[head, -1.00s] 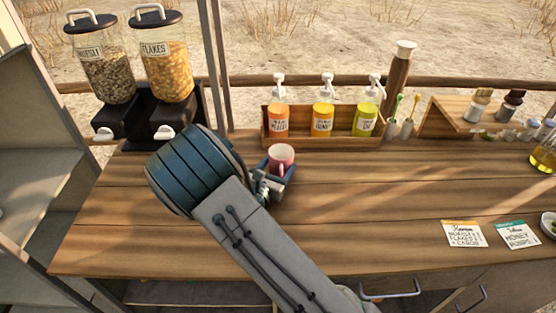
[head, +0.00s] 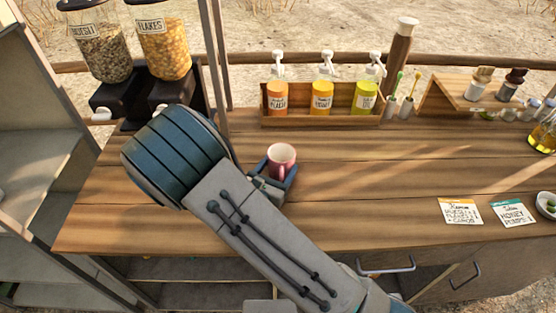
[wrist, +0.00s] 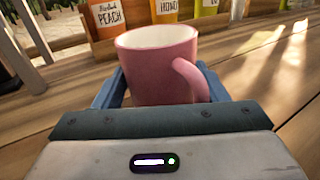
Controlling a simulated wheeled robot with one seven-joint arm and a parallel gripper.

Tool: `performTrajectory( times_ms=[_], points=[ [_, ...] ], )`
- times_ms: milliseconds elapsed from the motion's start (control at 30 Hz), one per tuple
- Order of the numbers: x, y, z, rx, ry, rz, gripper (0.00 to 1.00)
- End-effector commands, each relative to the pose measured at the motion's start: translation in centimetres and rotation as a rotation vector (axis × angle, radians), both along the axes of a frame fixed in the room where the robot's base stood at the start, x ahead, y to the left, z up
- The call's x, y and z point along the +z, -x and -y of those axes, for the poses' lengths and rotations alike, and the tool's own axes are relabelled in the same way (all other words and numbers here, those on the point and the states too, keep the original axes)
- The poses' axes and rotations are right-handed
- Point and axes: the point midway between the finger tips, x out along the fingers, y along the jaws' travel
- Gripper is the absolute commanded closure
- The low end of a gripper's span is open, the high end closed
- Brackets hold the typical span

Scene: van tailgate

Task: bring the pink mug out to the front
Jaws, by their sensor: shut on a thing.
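The pink mug (head: 281,158) is upright over the wooden counter, left of its middle and in front of the bottle rack. It has a white inside, and in the wrist view the mug (wrist: 160,75) has its handle to the right. My gripper (head: 277,181) is shut on it, with a blue finger on each side of its body. I cannot tell whether the mug's base touches the counter.
A wooden rack (head: 320,121) with several pump bottles stands behind the mug. Two cereal dispensers (head: 163,45) stand at the back left, beside a post (head: 215,60). Two cards (head: 461,212) lie at the front right. The counter between mug and cards is clear.

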Motion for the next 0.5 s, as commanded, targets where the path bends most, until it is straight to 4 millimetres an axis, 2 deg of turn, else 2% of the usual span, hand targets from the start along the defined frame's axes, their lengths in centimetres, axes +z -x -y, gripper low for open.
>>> performTrajectory(
  times_ms=[500],
  points=[
    [-0.1, 4.7, 0.0, 0.001, -0.001, -0.002, 0.59]
  ],
)
